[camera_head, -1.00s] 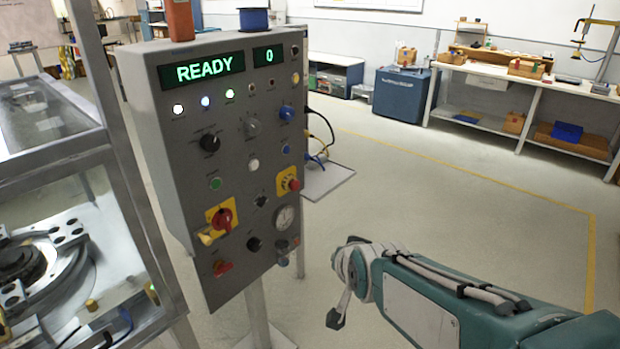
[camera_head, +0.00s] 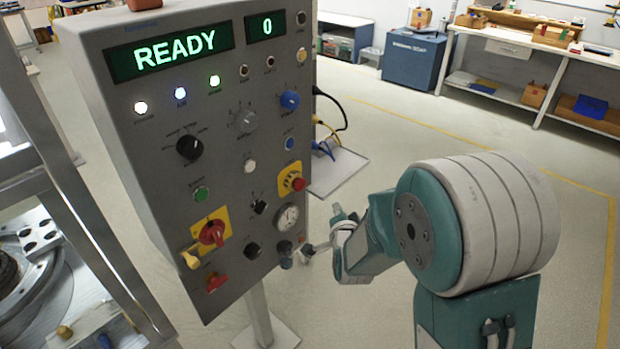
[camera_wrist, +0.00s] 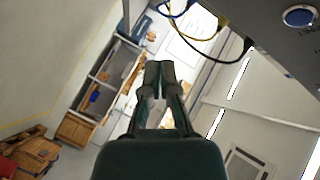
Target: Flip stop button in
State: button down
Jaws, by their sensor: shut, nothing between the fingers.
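The grey control panel (camera_head: 160,85) stands upright at left centre in the head view. There the panel (camera_wrist: 275,45) is at the upper right with a blue button (camera_wrist: 298,16); the red button is out of view.
A red rotary handle (camera_head: 212,233) on a yellow plate and several knobs share the panel. Cables (camera_head: 325,140) hang behind its right side over a grey shelf (camera_head: 340,172). A metal-framed machine (camera_head: 60,190) stands at the left. The floor at right is clear.

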aim_at(306, 186)
jog(key=shift+d, duration=0.15)
jog(key=w+a, duration=0.5)
jog(key=a, duration=0.2)
jog(key=shift+w, duration=0.2)
jog(key=shift+a, duration=0.1)
dwell(1.5)
jog(key=shift+w+a+r, duration=0.1)
jog(key=shift+w+a, duration=0.1)
jog(key=shift+a, duration=0.05)
jog(key=shift+w+a, duration=0.3)
jog(key=shift+a, duration=0.1)
dwell(0.9)
dwell(0.4)
jog(key=shift+s+d, duration=0.55)
jog(key=shift+d, duration=0.2)
